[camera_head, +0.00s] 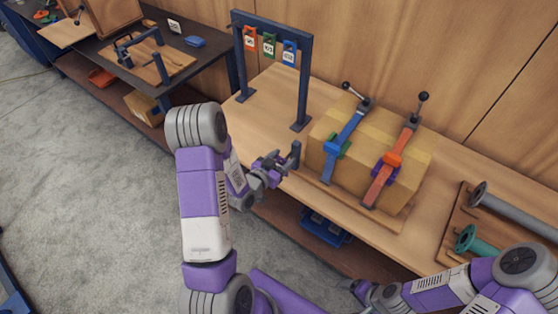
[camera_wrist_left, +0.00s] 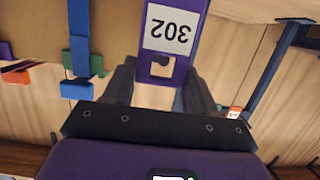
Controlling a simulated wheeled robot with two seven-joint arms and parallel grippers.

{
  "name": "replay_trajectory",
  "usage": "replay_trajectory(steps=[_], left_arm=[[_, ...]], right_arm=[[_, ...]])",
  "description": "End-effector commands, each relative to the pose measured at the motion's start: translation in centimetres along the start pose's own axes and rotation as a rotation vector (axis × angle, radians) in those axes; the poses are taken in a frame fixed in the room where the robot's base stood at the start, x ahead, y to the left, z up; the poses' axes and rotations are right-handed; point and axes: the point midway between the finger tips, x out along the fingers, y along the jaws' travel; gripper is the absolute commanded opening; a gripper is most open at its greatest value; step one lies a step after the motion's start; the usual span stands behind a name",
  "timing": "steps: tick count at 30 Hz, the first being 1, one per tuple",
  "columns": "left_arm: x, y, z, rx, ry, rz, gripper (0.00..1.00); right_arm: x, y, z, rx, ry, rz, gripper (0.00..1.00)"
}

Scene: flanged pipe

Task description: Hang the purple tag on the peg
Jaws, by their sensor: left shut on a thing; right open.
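My left gripper (camera_head: 284,162) is in front of the table's near edge, between the rack and the strapped box. In the left wrist view it is shut on the purple tag (camera_wrist_left: 171,68), which has a white label reading 302, upside down there, and a hole near the fingers. I cannot make out the tag in the head view. The dark blue rack (camera_head: 272,21) stands on the table with orange (camera_head: 249,38), green (camera_head: 269,44) and blue (camera_head: 289,52) tags hanging from its bar. I cannot make out a bare peg. My right gripper (camera_head: 366,291) is low, open and empty.
A cardboard box (camera_head: 372,140) with blue and orange straps stands right of the rack. Flanged pipes (camera_head: 512,210) lie on a board at the far right. A blue bin (camera_head: 326,228) sits on the lower shelf. The tabletop (camera_head: 262,100) between the rack posts is clear.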

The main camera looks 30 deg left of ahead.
Motion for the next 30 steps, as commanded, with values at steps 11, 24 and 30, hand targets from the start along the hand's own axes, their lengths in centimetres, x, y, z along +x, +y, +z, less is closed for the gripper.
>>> replay_trajectory(steps=[11,24,30], left_arm=[[2.0,0.0,-0.3,0.003,0.01,0.001,0.28],[2.7,0.0,-0.3,0.0,0.006,0.0,0.28],[2.7,0.0,-0.3,0.0,0.005,0.0,0.28]], right_arm=[[0.1,0.0,0.0,0.0,0.0,0.0,0.85],[0.6,0.2,0.0,0.0,0.0,0.0,0.85],[0.5,0.2,0.0,0.0,0.0,0.0,0.85]])
